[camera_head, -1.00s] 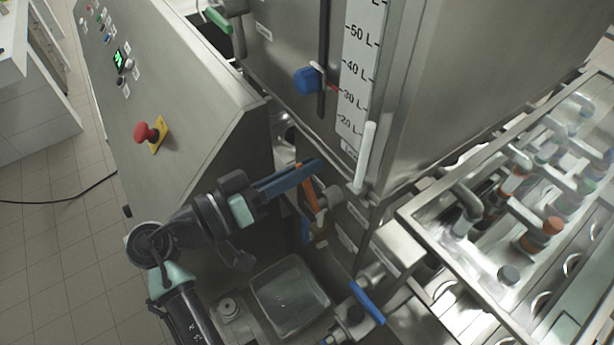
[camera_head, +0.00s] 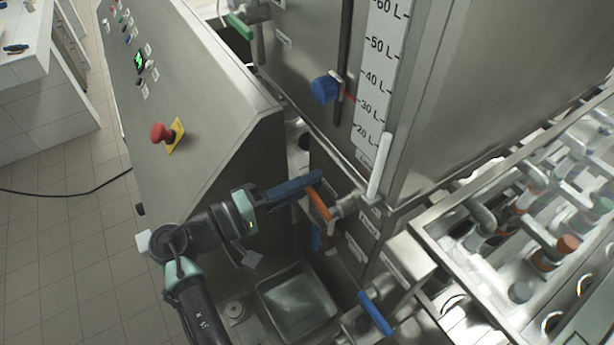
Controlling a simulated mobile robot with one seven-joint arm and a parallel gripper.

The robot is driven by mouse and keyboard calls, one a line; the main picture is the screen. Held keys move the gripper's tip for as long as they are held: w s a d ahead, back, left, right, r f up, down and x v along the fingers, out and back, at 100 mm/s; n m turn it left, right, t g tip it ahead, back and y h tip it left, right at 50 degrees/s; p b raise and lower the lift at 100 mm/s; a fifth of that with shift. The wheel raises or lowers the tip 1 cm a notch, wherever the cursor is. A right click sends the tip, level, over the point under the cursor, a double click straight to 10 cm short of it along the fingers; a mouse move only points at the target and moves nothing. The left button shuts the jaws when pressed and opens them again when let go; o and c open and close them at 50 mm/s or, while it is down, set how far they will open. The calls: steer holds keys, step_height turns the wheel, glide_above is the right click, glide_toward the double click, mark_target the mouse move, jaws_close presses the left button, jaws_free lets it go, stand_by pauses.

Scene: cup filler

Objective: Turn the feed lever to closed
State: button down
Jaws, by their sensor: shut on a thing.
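An orange-handled lever (camera_head: 318,203) sits on a metal valve (camera_head: 347,205) at the lower corner of the steel tank. My gripper (camera_head: 310,181), with long dark blue fingers, reaches in from the left. Its fingertips are shut on the upper end of the orange handle. The fingers cover part of that end. The handle slants down to the right from my fingertips towards the valve. I cannot read a label that names this lever as the feed lever.
A white-handled lever (camera_head: 379,166) stands upright just right of the valve. A blue-handled valve lever (camera_head: 375,313) is below, beside a square basin (camera_head: 298,300). The control cabinet (camera_head: 205,100) with a red button (camera_head: 163,132) is left. A rack of fittings (camera_head: 425,232) is right.

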steer(key=shift+f+n, duration=0.25)
steer(key=shift+n, duration=0.25)
steer(key=shift+f, duration=0.1)
steer(key=c, duration=0.8)
jaws_free()
steer(key=b+v, duration=0.4)
steer(key=v, duration=0.9)
steer(key=shift+s+a, duration=0.1)
